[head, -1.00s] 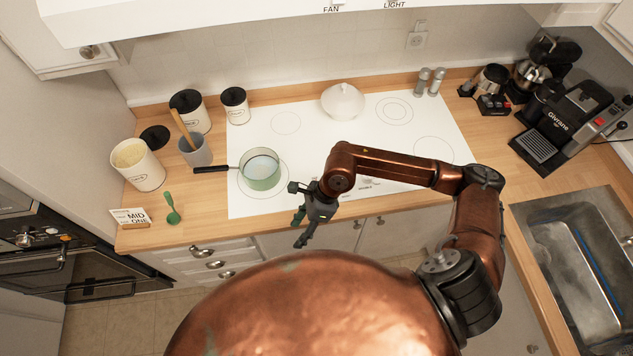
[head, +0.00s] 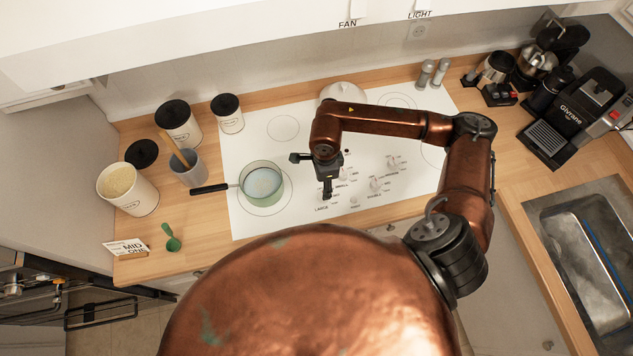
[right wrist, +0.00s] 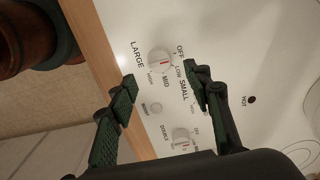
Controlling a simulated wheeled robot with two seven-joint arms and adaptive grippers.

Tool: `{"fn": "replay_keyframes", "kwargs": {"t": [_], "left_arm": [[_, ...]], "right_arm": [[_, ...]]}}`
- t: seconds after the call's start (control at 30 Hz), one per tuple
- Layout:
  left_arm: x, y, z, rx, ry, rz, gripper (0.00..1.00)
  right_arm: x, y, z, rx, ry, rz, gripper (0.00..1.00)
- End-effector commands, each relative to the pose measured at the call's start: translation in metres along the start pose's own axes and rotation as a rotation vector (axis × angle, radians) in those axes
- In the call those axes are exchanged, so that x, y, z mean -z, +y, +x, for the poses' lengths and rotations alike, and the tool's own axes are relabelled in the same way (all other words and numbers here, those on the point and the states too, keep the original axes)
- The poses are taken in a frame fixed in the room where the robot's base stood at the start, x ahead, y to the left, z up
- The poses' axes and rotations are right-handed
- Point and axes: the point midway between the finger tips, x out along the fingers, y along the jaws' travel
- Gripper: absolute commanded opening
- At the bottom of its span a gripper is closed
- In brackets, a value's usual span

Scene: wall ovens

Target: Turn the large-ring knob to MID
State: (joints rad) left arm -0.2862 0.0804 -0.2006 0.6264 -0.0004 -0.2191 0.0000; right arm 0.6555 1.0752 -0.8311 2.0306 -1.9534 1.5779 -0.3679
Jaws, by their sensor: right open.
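The large-ring knob (right wrist: 160,60) is a pale round knob with a red mark, beside the LARGE label on the white cooktop, with OFF, LOW, MID and HIGH printed around it. I cannot read for certain which setting its mark points to. My right gripper (right wrist: 160,78) is open, with one dark green-padded finger on each side of the picture and the knob beyond, between the tips. In the head view, my right gripper (head: 327,192) points down over the front of the cooktop and largely hides this knob. Contact is not visible. My left gripper is not in view.
A second knob (right wrist: 182,138) by the DOUBLE label and a small round button (right wrist: 157,108) sit nearby. A green pot (head: 262,186) with a black handle stands left of my gripper. A sign card (head: 127,247) reading MID stands at the counter's left.

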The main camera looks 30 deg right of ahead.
Motion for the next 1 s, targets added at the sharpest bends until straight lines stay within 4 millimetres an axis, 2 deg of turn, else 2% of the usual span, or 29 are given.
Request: {"fn": "replay_keyframes", "kwargs": {"t": [0.17,0.37,0.47,0.6,0.8,0.93,1.0], "left_arm": [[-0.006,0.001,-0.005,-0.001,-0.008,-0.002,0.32],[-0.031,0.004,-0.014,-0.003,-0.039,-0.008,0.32],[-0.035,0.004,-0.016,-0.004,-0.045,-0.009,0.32],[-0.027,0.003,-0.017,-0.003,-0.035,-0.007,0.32],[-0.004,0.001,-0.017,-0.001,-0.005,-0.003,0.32],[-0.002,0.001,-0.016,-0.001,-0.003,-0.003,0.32],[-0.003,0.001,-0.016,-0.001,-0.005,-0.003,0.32]], "right_arm": [[0.001,0.002,0.017,-0.005,0.000,0.003,0.45],[0.000,0.002,0.049,-0.006,-0.001,0.004,0.45],[0.000,0.001,0.062,-0.003,-0.001,0.003,0.45],[0.000,0.001,0.074,-0.003,-0.001,0.002,0.45],[0.000,0.001,0.078,-0.001,-0.001,-0.001,0.45],[0.000,0.001,0.077,-0.001,-0.001,-0.001,0.45],[0.000,0.001,0.077,-0.001,-0.001,-0.001,0.40]]}}
